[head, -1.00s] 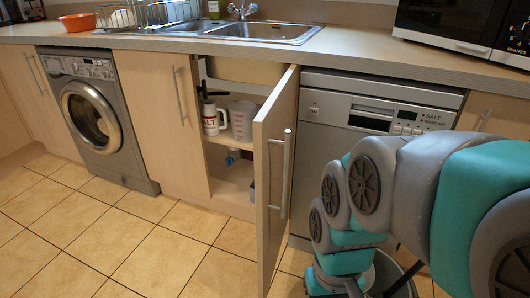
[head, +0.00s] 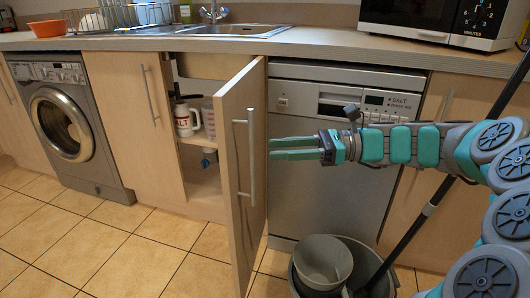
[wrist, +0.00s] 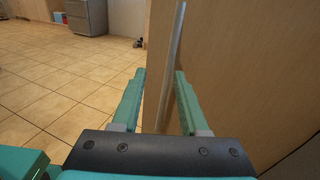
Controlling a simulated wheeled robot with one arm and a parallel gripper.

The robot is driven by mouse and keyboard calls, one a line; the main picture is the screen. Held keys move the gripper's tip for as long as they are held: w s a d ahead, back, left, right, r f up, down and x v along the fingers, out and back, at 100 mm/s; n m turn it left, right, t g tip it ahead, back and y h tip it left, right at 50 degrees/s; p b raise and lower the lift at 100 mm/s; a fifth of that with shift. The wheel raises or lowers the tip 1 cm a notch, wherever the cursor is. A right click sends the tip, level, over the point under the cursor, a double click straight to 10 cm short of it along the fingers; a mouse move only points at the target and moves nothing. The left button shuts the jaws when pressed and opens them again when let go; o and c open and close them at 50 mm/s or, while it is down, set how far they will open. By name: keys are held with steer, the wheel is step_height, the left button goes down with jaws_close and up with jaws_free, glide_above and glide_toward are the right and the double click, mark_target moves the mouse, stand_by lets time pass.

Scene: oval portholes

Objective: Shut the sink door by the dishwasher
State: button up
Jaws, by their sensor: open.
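The sink door (head: 242,170) is a light wood panel, swung open toward me beside the dishwasher (head: 315,150). Its long vertical metal handle (head: 252,155) is on its outer face, turned right. In the head view my gripper (head: 270,149) points left, its fingers spread, with the tips near the handle. In the wrist view the handle (wrist: 171,70) runs between the two open fingers (wrist: 157,88), with the door panel (wrist: 240,70) filling the right side. I cannot tell whether a finger touches the handle or the door.
The open cupboard holds a white salt container (head: 184,119) and a measuring jug (head: 208,118). Grey buckets (head: 325,265) stand on the floor below my arm, with a dark pole (head: 430,208) leaning beside them. A washing machine (head: 66,125) is at left. Floor left of the door is clear.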

mark_target(251, 144)
steer(key=shift+m+t+y, duration=0.3)
steer(key=shift+m, duration=0.1)
steer(key=a, duration=0.2)
steer(key=w+a, duration=0.1)
steer(key=a, duration=0.3)
steer(key=shift+w+a+r+b, duration=0.15)
steer(key=shift+w+a+b, duration=0.1)
steer(key=shift+w+b, duration=0.1)
jaws_close()
stand_by(1.0)
